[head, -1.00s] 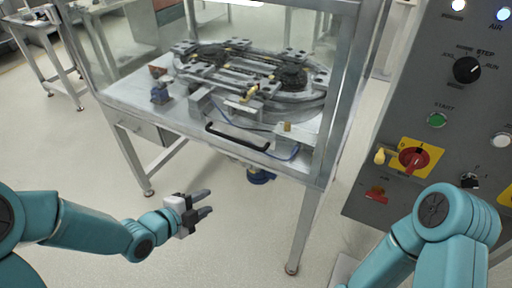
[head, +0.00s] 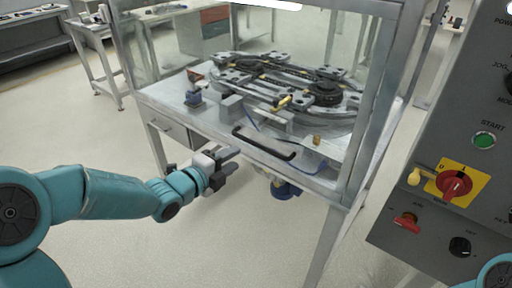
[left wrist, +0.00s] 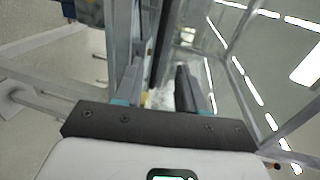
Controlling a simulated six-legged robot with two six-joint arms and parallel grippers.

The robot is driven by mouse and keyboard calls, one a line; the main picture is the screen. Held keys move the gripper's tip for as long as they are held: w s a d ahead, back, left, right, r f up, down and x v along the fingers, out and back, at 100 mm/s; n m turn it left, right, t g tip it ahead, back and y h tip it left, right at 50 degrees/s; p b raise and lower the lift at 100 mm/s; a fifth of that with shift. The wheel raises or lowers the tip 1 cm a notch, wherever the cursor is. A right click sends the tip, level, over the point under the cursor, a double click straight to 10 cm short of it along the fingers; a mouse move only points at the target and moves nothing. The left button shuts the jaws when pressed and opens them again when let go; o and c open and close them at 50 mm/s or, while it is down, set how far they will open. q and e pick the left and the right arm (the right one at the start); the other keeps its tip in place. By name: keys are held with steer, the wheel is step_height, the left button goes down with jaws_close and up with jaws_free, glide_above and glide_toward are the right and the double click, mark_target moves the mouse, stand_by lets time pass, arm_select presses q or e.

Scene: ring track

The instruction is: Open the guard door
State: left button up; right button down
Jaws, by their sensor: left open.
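The guard door is a clear panel in a metal frame on the front of the machine enclosure, with a black bar handle (head: 264,143) low on it. The door looks shut. My left gripper (head: 232,162) is open and empty, below and to the left of the handle, apart from it. In the left wrist view the open fingers (left wrist: 160,88) show with metal frame posts beyond them; a dark bar stands between them, but I cannot tell whether it is the handle. My right gripper is out of view; only a bit of my right arm shows at the lower right corner.
A grey control panel (head: 440,215) with a red-and-yellow rotary switch (head: 454,184) stands at the right. The ring track (head: 285,80) lies inside the enclosure. A frame leg (head: 328,245) stands below the door's right side. The floor in front is clear.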

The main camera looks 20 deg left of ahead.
mark_target(257, 146)
arm_select(q)
steer(key=x, duration=1)
steer(key=shift+d+p, duration=0.1)
steer(key=shift+p, duration=0.3)
jaws_close()
